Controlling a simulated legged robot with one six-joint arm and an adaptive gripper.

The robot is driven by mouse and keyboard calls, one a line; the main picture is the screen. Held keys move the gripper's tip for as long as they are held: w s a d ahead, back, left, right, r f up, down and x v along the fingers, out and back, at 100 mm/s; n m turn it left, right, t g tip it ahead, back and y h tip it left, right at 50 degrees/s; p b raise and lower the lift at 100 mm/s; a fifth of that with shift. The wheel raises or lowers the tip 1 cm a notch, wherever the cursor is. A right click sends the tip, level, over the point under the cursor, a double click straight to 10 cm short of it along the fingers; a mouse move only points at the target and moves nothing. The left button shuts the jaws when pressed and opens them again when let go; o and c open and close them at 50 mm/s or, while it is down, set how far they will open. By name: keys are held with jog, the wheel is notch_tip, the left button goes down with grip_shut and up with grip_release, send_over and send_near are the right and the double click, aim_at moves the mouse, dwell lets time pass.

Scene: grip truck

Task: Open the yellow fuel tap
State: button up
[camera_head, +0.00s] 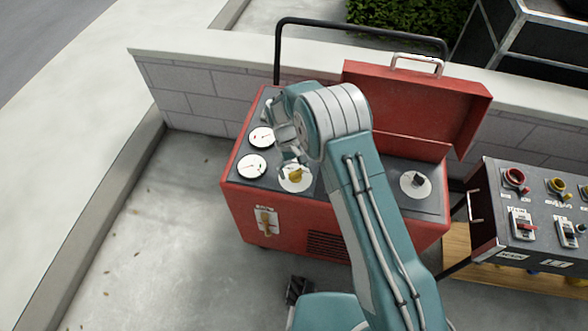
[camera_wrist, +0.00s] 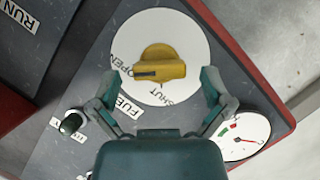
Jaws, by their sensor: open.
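The yellow fuel tap (camera_head: 295,175) is on a white round plate on top of the red machine (camera_head: 240,208). In the wrist view the yellow tap (camera_wrist: 160,66) fills the middle, on a white dial (camera_wrist: 188,28) lettered OPEN at left and SHUT below. Its handle lies nearly level in that picture, with a dark mark on its left end. My gripper (camera_wrist: 160,80) is open, one finger each side of the tap, with gaps between fingers and handle. In the head view my gripper (camera_head: 288,150) is close above the tap, partly hidden by my arm.
Two gauges (camera_head: 262,137) (camera_head: 252,165) sit left of the tap. A small green-black switch (camera_wrist: 70,122) is near my left finger. The raised red lid (camera_head: 415,105) stands behind my arm. A control box (camera_head: 525,205) is at right.

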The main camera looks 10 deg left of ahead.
jog(key=v, duration=1.2)
dwell(0.3)
